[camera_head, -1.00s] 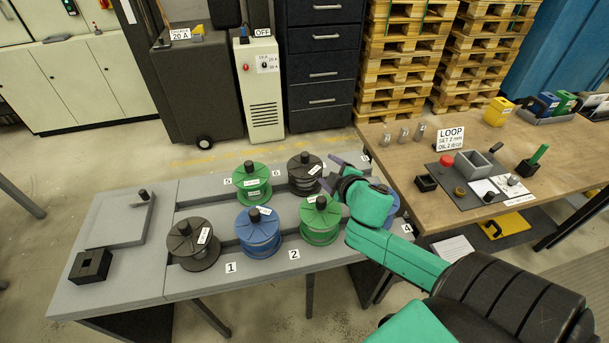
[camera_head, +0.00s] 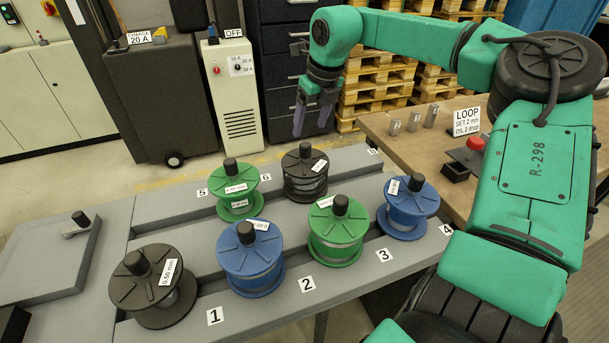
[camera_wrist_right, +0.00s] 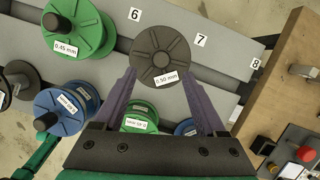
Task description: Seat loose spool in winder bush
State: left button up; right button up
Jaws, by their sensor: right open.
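Several spools stand in two rows on a grey bench (camera_head: 197,235). A black spool (camera_head: 305,172) labelled 0.50 mm is in the back row, just right of number 6. It also shows in the right wrist view (camera_wrist_right: 160,48), framed by my fingertips. My right gripper (camera_head: 312,116) is open and empty, pointing down above and behind this spool, apart from it. In the wrist view its purple fingers (camera_wrist_right: 159,78) spread about as wide as the spool's flange. I cannot tell which spool is the loose one, and no winder bush is clearly identifiable. My left gripper is out of view.
A green spool (camera_head: 238,190) stands left in the back row. The front row holds a black spool (camera_head: 155,288), a blue spool (camera_head: 248,260), a green spool (camera_head: 337,235) and another blue spool (camera_head: 408,212). A wooden table (camera_head: 412,143) with small parts adjoins at the right.

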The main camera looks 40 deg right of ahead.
aim_at(305, 144)
jog(key=p+x, duration=0.1)
jog(key=x, duration=0.7)
jog(key=shift+d+f+p, duration=0.25)
jog(key=shift+f+p, duration=0.05)
jog(key=shift+p, duration=0.1)
jog(key=shift+w+f, duration=0.15)
grip_shut()
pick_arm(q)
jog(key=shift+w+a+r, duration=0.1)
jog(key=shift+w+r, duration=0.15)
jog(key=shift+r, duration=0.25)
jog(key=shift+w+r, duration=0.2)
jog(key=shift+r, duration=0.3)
